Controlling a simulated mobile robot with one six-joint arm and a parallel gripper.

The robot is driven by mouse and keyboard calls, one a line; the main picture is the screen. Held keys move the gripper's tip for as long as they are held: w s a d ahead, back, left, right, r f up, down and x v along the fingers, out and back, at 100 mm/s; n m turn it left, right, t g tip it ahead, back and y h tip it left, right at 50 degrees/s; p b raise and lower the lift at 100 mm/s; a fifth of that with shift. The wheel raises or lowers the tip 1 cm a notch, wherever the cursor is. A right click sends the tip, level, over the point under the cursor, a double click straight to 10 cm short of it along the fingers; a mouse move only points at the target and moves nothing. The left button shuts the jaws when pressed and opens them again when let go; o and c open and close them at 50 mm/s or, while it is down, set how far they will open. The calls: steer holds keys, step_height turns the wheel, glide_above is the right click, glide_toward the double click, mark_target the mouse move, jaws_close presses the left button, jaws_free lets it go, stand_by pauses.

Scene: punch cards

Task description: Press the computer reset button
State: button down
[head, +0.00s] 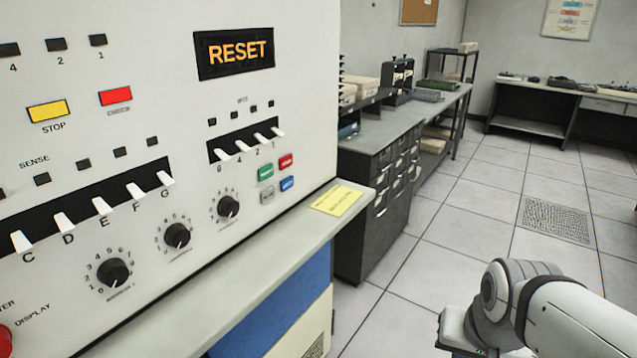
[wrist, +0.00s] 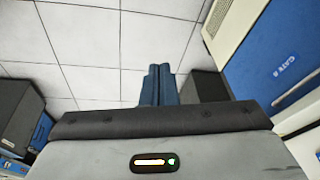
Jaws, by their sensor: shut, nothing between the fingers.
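A pale computer console fills the left of the head view. A black sign reading RESET in orange letters (head: 235,52) is on its upper right. Below it is a cluster of small buttons: green (head: 265,173), red (head: 286,161), grey (head: 267,196) and blue (head: 287,184). Their lettering is too small to read, so I cannot tell which is the reset button. My gripper (wrist: 157,68) shows in the wrist view, its two blue-grey fingers together and empty over floor tiles. In the head view only my arm shows, at lower right, apart from the console.
A ledge (head: 235,265) with a yellow note (head: 337,201) juts out below the panel. Several toggle switches and knobs (head: 177,235) are near the buttons. A dark drawer cabinet (head: 375,215) stands behind. Tiled floor at right is open. A blue panel (wrist: 270,45) is at right in the wrist view.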

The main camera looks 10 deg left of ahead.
mark_target(268, 195)
steer(key=w+a+r+m+t+y+p, duration=0.2)
steer(key=w+a+m+t, duration=0.3)
steer(key=w+a+m, duration=0.6)
steer(key=w+a+r+m+t+y+p, duration=0.3)
steer(key=w+a+m, duration=0.8)
steer(key=a, duration=0.7)
step_height(268, 195, up, 2)
steer(key=shift+a+r+m+t+y, duration=0.1)
steer(key=shift+a+m+t+y, duration=0.3)
steer(key=shift+m+t, duration=0.7)
steer(key=shift+d, duration=0.1)
steer(key=w+a+p, duration=0.1)
steer(key=a, duration=0.1)
steer(key=a+p, duration=0.2)
steer(key=w+a+p, duration=0.1)
steer(key=a, duration=0.1)
steer(key=shift+w+a+p, duration=0.3)
steer(key=shift+w, duration=0.05)
steer(key=shift+w+a, duration=0.25)
steer(key=shift+a, duration=0.5)
